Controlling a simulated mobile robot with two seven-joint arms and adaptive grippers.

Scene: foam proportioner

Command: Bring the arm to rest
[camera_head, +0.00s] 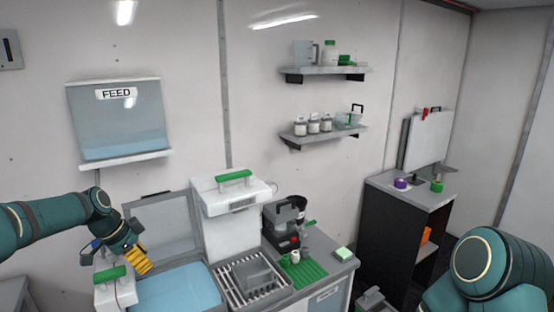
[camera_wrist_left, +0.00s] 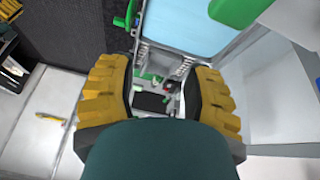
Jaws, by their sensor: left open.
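My left arm (camera_head: 50,222) comes in from the left in the head view. Its gripper (camera_head: 139,259), with yellow ribbed fingers, hangs beside the open clear lid, above the green-handled white unit at the left of the blue tank. In the left wrist view the two yellow fingers of the gripper (camera_wrist_left: 158,95) stand wide apart with nothing between them. Part of my right arm (camera_head: 490,268) shows at the lower right of the head view; its gripper is out of view.
The blue tank (camera_head: 180,290) and its raised clear lid (camera_head: 165,228) are close to my left gripper. A white box with a green handle (camera_head: 233,205) stands right of them. A slatted tray (camera_head: 250,281), a dark machine (camera_head: 281,222) and a green mat (camera_head: 305,273) lie further right.

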